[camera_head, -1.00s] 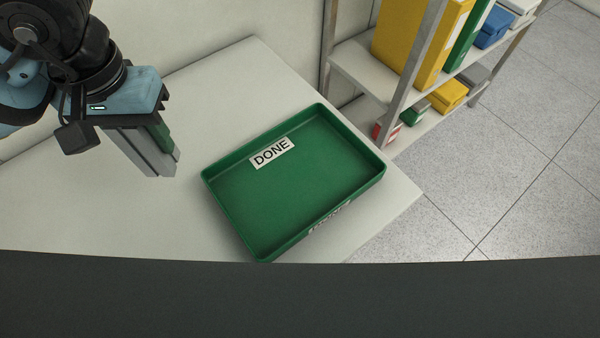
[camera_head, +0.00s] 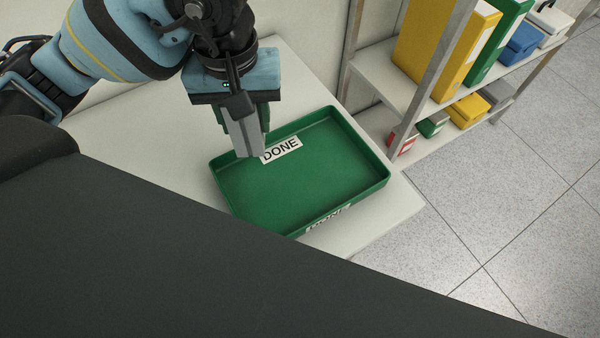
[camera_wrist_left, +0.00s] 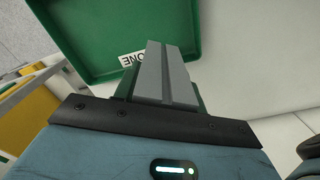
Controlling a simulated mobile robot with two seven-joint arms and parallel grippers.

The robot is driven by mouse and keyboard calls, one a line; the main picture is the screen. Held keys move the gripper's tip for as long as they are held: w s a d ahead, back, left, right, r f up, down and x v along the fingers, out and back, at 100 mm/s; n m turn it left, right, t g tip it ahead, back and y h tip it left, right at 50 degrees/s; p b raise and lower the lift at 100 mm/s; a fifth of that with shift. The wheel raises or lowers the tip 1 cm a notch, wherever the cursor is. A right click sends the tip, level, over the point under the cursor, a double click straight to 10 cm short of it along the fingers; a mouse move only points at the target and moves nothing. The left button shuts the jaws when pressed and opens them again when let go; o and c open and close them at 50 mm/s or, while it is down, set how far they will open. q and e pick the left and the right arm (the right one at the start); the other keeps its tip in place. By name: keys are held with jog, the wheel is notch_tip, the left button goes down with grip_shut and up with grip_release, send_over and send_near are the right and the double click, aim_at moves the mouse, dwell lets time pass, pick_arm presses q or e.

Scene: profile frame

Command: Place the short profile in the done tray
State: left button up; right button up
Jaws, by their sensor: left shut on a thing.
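The short profile (camera_head: 244,136) is a grey metal bar with a lengthwise groove. My left gripper (camera_head: 250,122) is shut on it, with the bar hanging down from green-padded fingers. The profile also shows in the left wrist view (camera_wrist_left: 165,75), pointing toward the tray. The green done tray (camera_head: 320,185) lies on a pale table and carries a white "DONE" label. The profile's lower end overlaps the tray's back left part in the head view. I cannot tell its exact height above the tray. The visible tray floor is empty. My right gripper is not in view.
A metal shelf (camera_head: 385,85) with yellow, green and blue binders and boxes stands right behind the table. The pale table (camera_head: 140,130) is clear left of the tray. A dark surface covers the lower left of the head view.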

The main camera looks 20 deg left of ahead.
aim_at(299, 177)
pick_arm(q)
jog(key=n, duration=0.1)
jog(key=d+n, duration=0.1)
jog(key=n, duration=0.1)
jog(key=shift+s+d+f+n, duration=0.25)
jog(key=shift+d+n, duration=0.05)
jog(key=s+d+f+m+p, duration=0.1)
jog(key=s+d+m, duration=0.2)
jog(key=m, duration=0.8)
jog(key=s+d+f+m+p, duration=0.1)
jog(key=s+d+m+p, duration=0.1)
jog(key=s+d+m, duration=0.2)
jog(key=s+d+f+m+p, duration=0.1)
jog(key=d+m, duration=0.7)
jog(key=m, duration=1.1)
jog(key=shift+s+d+f+p, duration=0.15)
jog(key=shift+s+d+p, duration=0.25)
jog(key=shift+s+p, duration=0.6)
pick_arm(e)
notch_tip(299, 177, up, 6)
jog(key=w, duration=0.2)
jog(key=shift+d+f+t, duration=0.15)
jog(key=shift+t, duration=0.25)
